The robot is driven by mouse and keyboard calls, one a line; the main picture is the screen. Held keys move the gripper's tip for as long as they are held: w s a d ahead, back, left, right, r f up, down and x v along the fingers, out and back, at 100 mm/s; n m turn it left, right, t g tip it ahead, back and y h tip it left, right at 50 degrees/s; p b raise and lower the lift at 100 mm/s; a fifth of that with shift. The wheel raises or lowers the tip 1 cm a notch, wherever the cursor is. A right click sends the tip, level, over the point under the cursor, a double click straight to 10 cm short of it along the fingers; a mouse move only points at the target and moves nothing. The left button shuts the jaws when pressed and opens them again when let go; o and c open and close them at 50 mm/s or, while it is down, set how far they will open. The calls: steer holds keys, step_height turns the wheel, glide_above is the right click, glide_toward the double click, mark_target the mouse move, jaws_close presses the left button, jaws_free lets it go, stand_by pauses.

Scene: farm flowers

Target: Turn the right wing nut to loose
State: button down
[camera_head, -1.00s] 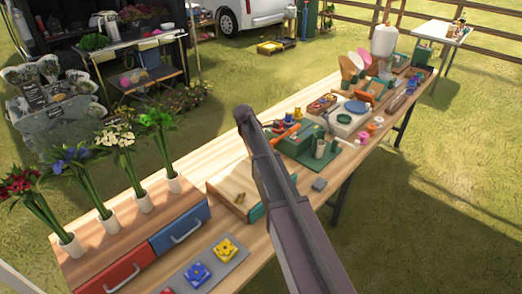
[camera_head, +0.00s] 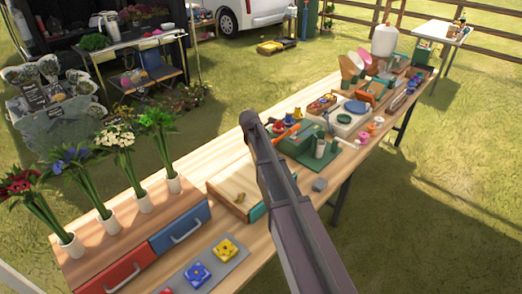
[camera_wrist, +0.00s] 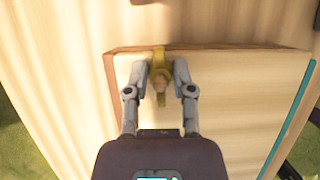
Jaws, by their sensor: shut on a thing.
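A brass-yellow wing nut (camera_wrist: 160,79) stands near the edge of a pale wooden board (camera_wrist: 225,95) in the wrist view. My gripper (camera_wrist: 167,66) has its two grey fingers closed on either side of this nut. In the head view another yellow wing nut (camera_head: 240,198) shows on the board (camera_head: 228,184), just left of my arm, with no gripper at it. My gripper and the nut it holds are hidden behind my arm there. How far the held nut is turned cannot be told.
The board has a teal edge (camera_head: 259,211). Red and blue drawers (camera_head: 180,228) and flower vases (camera_head: 143,200) stand to the left. A grey tray with blue and yellow flower pieces (camera_head: 198,273) lies in front.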

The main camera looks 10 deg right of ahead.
steer(key=shift+s, duration=0.25)
